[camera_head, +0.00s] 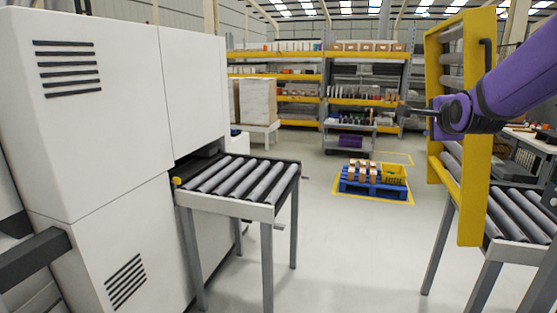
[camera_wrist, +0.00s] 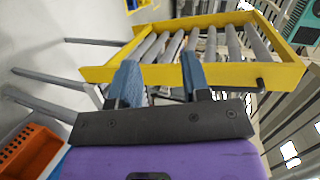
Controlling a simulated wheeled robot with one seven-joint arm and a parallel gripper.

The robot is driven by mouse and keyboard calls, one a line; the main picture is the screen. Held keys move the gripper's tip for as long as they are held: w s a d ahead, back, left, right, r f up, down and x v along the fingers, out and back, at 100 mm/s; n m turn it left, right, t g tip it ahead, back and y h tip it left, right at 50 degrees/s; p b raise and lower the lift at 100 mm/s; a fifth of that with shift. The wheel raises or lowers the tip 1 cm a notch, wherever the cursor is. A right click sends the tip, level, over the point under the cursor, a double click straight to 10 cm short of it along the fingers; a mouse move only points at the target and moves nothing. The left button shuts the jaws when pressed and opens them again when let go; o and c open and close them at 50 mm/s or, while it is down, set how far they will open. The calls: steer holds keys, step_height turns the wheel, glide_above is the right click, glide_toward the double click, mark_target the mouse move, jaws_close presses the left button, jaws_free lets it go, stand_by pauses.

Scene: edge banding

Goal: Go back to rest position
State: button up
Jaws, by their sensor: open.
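My gripper (camera_head: 404,108) is at the right of the head view, at the end of my purple arm. It points left, in front of the upright yellow frame with grey rollers (camera_head: 468,150). In the wrist view my gripper (camera_wrist: 160,75) shows two blue fingers spread apart with nothing held between them. The yellow roller frame (camera_wrist: 215,74) shows beyond the fingertips there. I cannot tell whether the gripper touches the frame.
A white machine (camera_head: 110,130) stands at left with a roller table (camera_head: 236,205) at its outlet. Another roller table (camera_head: 515,225) stands at right. A blue pallet (camera_head: 372,188) sits on the floor ahead. An orange crate (camera_wrist: 28,150) shows at lower left. Floor between the tables is clear.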

steer(key=s+a+f+n+g, duration=0.1)
steer(key=s+a+n+g, duration=0.1)
steer(key=s+n, duration=0.4)
steer(key=s+a+f+n+g+y, duration=0.1)
steer(key=s+n+g, duration=0.3)
steer(key=s, duration=1.3)
steer(key=s+a+f+n+g+y, duration=0.1)
steer(key=s+a+f+n+g, duration=0.2)
steer(key=s+n, duration=0.5)
steer(key=s+a, duration=0.1)
steer(key=s, duration=0.2)
steer(key=shift+s+f+n, duration=0.2)
steer(key=shift+s+n, duration=0.05)
steer(key=shift+n, duration=0.15)
steer(key=shift+d, duration=0.15)
